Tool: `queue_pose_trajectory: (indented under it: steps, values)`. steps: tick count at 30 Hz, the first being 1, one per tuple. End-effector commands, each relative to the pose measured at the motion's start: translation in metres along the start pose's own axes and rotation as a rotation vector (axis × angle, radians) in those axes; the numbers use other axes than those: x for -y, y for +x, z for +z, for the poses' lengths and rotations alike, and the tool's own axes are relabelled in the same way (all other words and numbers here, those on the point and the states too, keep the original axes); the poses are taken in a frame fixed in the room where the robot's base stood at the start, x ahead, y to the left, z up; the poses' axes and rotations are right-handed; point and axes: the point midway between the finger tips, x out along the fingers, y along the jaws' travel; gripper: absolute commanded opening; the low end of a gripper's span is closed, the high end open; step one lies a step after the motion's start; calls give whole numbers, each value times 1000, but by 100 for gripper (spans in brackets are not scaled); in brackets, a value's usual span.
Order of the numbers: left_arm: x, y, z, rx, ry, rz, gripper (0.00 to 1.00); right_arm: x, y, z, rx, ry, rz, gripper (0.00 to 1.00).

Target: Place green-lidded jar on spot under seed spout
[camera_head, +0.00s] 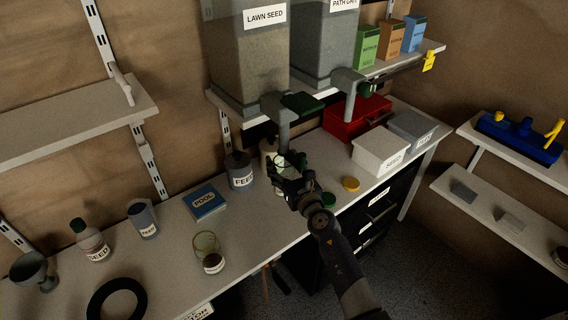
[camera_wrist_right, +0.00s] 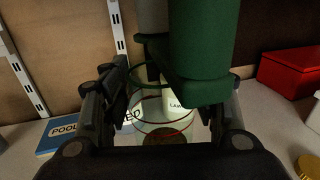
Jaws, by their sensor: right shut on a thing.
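A clear glass jar (camera_wrist_right: 163,137) with a green rim and a red line around it is between the fingers of my right gripper (camera_head: 290,172). The gripper is shut on it, and the jar looks upright. In the wrist view the dark green spout part (camera_wrist_right: 203,50) of the lawn seed bin hangs just above and in front of the jar. In the head view this spout (camera_head: 284,130) comes down from the LAWN SEED bin (camera_head: 250,60) over the gripper. The gripper hides most of the jar there; the spot under it is hidden. My left gripper is not in view.
A cream canister (camera_head: 267,155) and a FEED tin (camera_head: 240,172) stand close left of the gripper. Green (camera_head: 328,199) and yellow (camera_head: 351,184) lids lie to its right. A red box (camera_head: 356,118) and white SEED box (camera_head: 381,150) stand further right. Another glass jar (camera_head: 207,246) stands at the front.

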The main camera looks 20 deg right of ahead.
Motion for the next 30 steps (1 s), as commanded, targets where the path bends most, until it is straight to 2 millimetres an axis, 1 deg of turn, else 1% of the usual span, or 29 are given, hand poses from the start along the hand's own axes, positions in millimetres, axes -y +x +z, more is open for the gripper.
queue_pose_trajectory:
  steps: [1,3,18,24,30]
  values:
    - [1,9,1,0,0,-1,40,0,0,-9,1,-1,-1,18]
    - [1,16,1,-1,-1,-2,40,1,0,-16,1,-1,-1,18]
    - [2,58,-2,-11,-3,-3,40,1,0,-64,2,-2,-2,18]
    - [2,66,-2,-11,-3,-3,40,0,0,-74,2,-2,-1,18]
    - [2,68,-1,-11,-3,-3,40,0,0,-76,2,-1,-1,18]
